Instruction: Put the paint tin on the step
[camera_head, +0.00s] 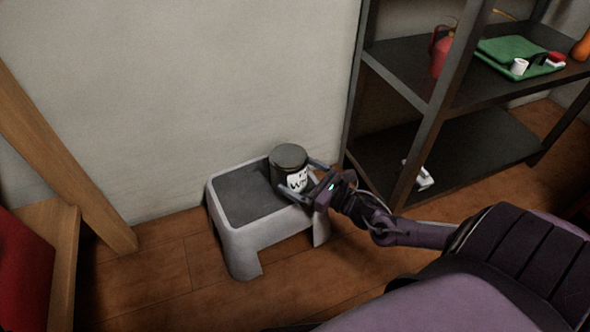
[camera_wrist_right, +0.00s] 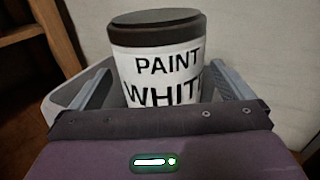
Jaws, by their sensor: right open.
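The paint tin (camera_head: 289,167) is dark with a white label and stands upright on the right part of the step (camera_head: 239,193), a grey stool with a dark top. In the right wrist view the tin (camera_wrist_right: 158,65) shows its label, "PAINT WHITE", between the two fingers. My right gripper (camera_head: 298,179) is open around the tin, one finger on each side. A gap shows beside each finger in the wrist view. The tin's base is hidden there behind the gripper body. My left gripper is not in view.
A wooden frame (camera_head: 60,150) with a red panel is at the left. The floor in front of the step is clear.

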